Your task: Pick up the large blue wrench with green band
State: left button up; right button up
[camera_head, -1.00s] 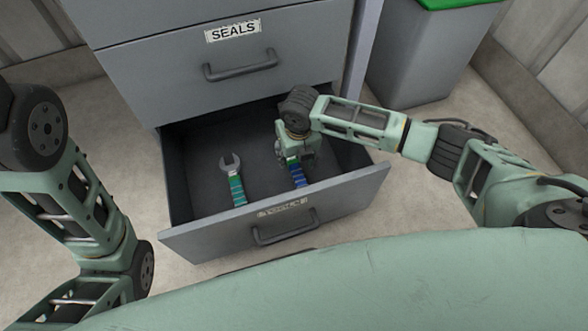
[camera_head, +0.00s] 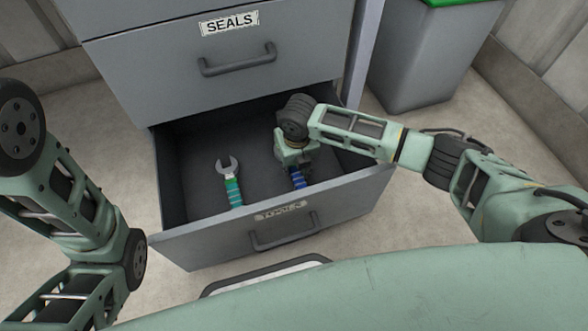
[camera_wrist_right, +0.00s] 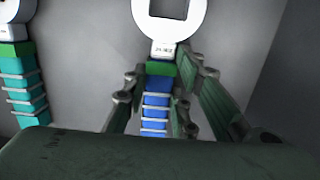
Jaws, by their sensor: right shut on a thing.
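The large blue wrench with a green band (camera_wrist_right: 156,102) lies under my right gripper in the right wrist view, its pale ring head toward the top. In the head view its blue handle (camera_head: 298,179) shows below the gripper and the rest is hidden. My right gripper (camera_wrist_right: 160,88) is shut on the wrench, one finger on each side of the handle near the green band. It is down inside the open drawer (camera_head: 200,232), toward its right side. My left arm is at the left of the head view, but its gripper is out of view.
A teal-handled wrench with an open-jaw head (camera_head: 232,184) lies to the left in the same drawer. The closed SEALS drawer (camera_head: 285,45) is above. A grey bin with a green top (camera_head: 420,60) stands at the back right. The drawer walls surround the gripper.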

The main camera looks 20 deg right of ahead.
grip_shut()
